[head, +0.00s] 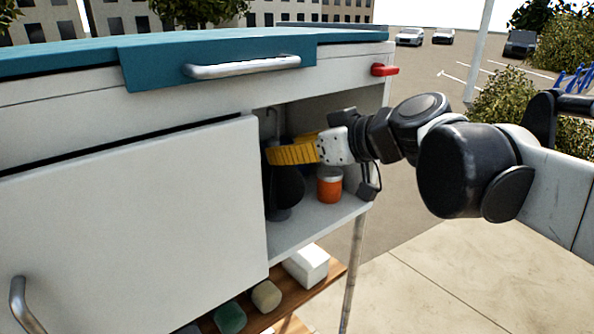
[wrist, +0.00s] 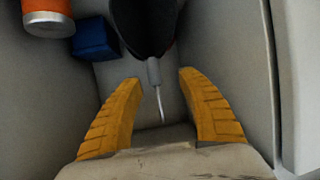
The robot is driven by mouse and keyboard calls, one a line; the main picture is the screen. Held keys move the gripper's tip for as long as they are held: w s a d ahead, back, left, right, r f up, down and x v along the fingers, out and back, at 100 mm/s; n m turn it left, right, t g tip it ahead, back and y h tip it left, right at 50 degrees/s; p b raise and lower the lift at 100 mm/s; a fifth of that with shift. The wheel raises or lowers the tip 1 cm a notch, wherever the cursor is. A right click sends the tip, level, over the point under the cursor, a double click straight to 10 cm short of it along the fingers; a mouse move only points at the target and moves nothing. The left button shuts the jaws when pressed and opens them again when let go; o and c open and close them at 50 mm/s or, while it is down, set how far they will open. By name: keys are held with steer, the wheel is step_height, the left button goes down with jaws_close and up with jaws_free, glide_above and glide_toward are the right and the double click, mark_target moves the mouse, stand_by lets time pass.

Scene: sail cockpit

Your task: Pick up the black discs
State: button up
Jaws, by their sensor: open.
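The black discs (head: 288,185) stand in the open compartment of a white cabinet, below and partly behind my gripper in the head view. They show as dark rounded shapes with a thin metal rod. In the wrist view the black discs (wrist: 145,22) are at the top centre, with a grey rod and a thin hooked end pointing down between my fingers. My gripper (wrist: 161,77) has its two yellow fingers spread either side of the rod end, with nothing clamped. My gripper (head: 272,154) reaches into the compartment from the right. I cannot tell whether a finger touches the discs.
An orange jar (head: 329,187) with a grey lid stands right of the discs. A blue block (wrist: 95,40) lies beside it in the wrist view. The cabinet's white door (head: 130,220) covers its left part. A wooden lower shelf (head: 333,272) holds several small items.

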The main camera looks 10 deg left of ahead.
mark_target(275, 165)
steer(key=x, duration=0.2)
steer(key=p+x, duration=0.1)
steer(key=x, duration=0.1)
steer(key=w+x, duration=0.1)
steer(key=x, duration=0.1)
steer(key=shift+d+f, duration=0.25)
steer(key=shift+d, duration=0.05)
steer(key=shift+s+d+r, duration=0.1)
steer(key=shift+s+d, duration=0.05)
steer(key=shift+s, duration=0.05)
steer(key=shift+c, duration=0.9)
jaws_close()
